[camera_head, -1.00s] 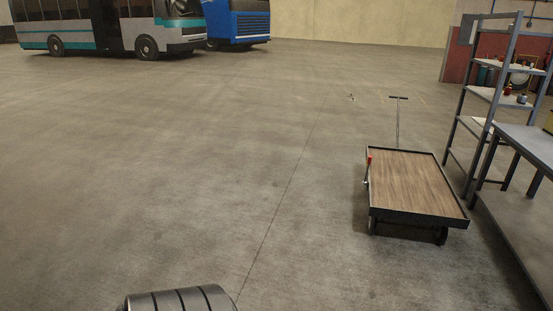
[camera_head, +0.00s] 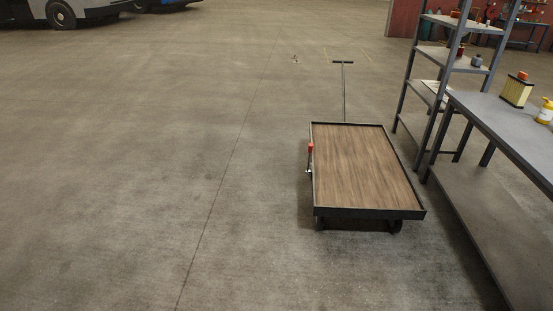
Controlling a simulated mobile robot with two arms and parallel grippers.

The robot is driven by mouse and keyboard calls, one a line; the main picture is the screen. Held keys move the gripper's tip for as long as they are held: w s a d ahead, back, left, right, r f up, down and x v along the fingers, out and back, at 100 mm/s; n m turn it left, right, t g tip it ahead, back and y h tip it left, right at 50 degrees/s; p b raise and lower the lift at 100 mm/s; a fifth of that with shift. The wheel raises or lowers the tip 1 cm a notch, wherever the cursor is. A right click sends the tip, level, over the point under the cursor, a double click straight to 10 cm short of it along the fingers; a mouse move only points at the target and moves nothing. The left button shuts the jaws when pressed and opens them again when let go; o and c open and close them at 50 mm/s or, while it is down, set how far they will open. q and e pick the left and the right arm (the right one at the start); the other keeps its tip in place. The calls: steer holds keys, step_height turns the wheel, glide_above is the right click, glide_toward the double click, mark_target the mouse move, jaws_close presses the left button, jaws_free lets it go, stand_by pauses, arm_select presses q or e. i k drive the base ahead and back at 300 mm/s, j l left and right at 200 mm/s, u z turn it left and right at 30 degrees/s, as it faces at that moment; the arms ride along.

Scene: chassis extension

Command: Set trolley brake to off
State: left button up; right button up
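The trolley (camera_head: 365,168) stands on the floor right of centre, with a brown wooden deck inside a black raised rim. Its deck is bare. A brake lever with a red grip (camera_head: 310,148) stands upright at the trolley's left side, on a short pale stem. A thin pull handle with a crossbar (camera_head: 343,62) rises from the trolley's far end. Dark wheels show under the near edge. Neither of my grippers is in view.
A grey workbench (camera_head: 500,120) with a yellowish can (camera_head: 517,90) and a yellow bottle (camera_head: 545,112) stands at the right. A metal shelf (camera_head: 437,55) stands close to the trolley's right side. Vehicles (camera_head: 75,10) are far back left. The floor left of the trolley is clear.

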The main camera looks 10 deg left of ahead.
mark_target(310, 150)
steer(key=i+l, duration=0.15)
steer(key=i, duration=0.2)
steer(key=i+l, duration=0.1)
steer(key=i, duration=0.3)
steer(key=i+l, duration=0.15)
steer(key=i, duration=0.2)
steer(key=i+j, duration=0.1)
steer(key=i, duration=0.15)
